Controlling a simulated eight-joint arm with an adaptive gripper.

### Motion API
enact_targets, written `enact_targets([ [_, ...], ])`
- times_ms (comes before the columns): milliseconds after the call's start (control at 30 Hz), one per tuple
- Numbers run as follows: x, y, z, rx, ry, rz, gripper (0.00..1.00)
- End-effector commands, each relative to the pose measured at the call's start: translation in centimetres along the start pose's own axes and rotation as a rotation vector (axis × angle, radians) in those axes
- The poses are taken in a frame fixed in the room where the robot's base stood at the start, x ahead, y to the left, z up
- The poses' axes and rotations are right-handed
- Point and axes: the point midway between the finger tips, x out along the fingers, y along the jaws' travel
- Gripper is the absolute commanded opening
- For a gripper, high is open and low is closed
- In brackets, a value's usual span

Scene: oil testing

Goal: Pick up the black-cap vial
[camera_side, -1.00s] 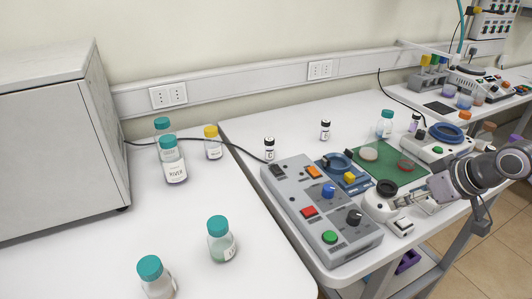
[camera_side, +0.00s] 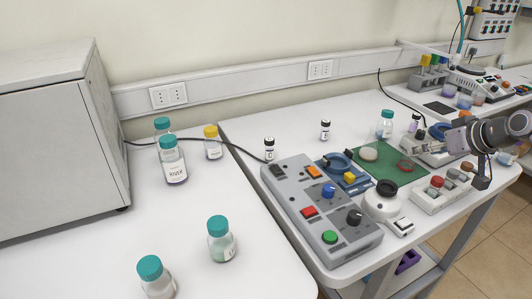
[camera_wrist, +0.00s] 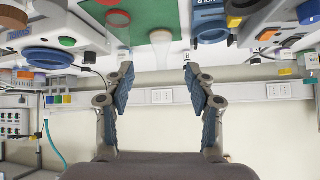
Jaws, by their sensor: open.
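Three small white vials with black caps stand upright in the side view. One (camera_side: 269,149) is behind the grey control box, one (camera_side: 325,130) is near the wall, and one (camera_side: 415,123) is at the right beside a teal-cap bottle (camera_side: 385,125). The task's words do not single one out. My gripper (camera_side: 455,139) is at the right, raised above the bench near the right vial. In the wrist view its blue-padded fingers (camera_wrist: 160,88) are spread apart with nothing between them. I cannot clearly make out a black-cap vial in the wrist view.
The grey control box (camera_side: 320,215) stands at the bench front. The green mat (camera_side: 388,175), white round device (camera_side: 380,203) and red-button box (camera_side: 440,190) lie near my arm. Teal-cap bottles (camera_side: 221,240) stand on the left bench. The wall is behind.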

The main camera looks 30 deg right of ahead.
Motion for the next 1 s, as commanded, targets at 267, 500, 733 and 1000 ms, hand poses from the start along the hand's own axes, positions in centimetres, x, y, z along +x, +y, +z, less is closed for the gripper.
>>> enact_targets([
  [267,1.2,13.8,-2.1,0.146,0.191,0.203,0.56],
  [500,-0.4,22.7,-1.2,0.213,0.298,0.36,0.56],
  [733,-2.6,29.1,0.7,0.259,0.365,0.493,0.56],
  [1000,-0.2,29.1,3.0,0.255,0.366,0.49,0.56],
])
